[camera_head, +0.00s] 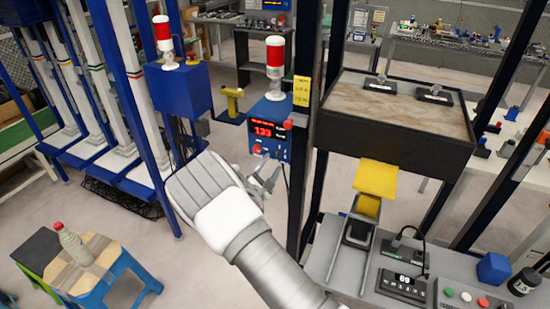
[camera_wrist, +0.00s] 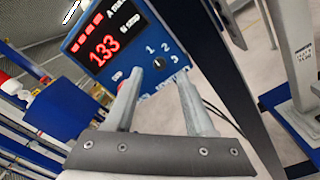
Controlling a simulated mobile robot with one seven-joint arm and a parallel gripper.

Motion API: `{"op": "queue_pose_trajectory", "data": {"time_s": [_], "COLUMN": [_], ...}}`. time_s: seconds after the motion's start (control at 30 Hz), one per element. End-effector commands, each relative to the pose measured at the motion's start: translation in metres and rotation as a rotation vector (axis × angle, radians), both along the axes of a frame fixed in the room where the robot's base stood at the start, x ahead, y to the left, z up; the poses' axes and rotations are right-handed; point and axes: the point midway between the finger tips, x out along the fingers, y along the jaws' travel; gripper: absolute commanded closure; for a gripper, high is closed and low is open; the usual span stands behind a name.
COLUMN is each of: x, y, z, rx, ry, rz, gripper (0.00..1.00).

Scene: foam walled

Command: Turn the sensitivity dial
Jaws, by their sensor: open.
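A blue control box (camera_head: 270,112) with a red lit display hangs beside a dark post in the head view. In the wrist view the box (camera_wrist: 110,40) is close and tilted, and its display reads 133. The sensitivity dial (camera_wrist: 159,63) is a small black knob with the numbers 1, 2 and 3 around it. A red button sits left of it, partly behind the left finger. My gripper (camera_wrist: 158,80) is open and empty. Its fingertips lie on either side of the dial in the picture; I cannot tell whether they touch the panel. In the head view my gripper (camera_head: 266,178) is just below the box.
A dark post (camera_head: 300,190) stands right beside the box. A red and white beacon (camera_head: 275,60) tops it, and a yellow tag (camera_head: 301,91) hangs at its right. A grey bench (camera_head: 340,240) with devices lies at right. A blue stool (camera_head: 120,285) with a bottle stands lower left.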

Motion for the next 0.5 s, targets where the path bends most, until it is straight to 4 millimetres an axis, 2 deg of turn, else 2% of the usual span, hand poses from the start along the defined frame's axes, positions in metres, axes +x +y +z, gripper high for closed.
{"op": "queue_pose_trajectory", "data": {"time_s": [0.1,0.2,0.5], "x": [0.019,0.029,0.038], "y": [-0.006,-0.009,-0.012], "z": [0.000,0.001,0.000], "rx": [0.000,0.001,0.000], "ry": [-0.001,0.000,0.000], "rz": [-0.001,0.000,0.000], "gripper": [0.46,0.46,0.46]}}
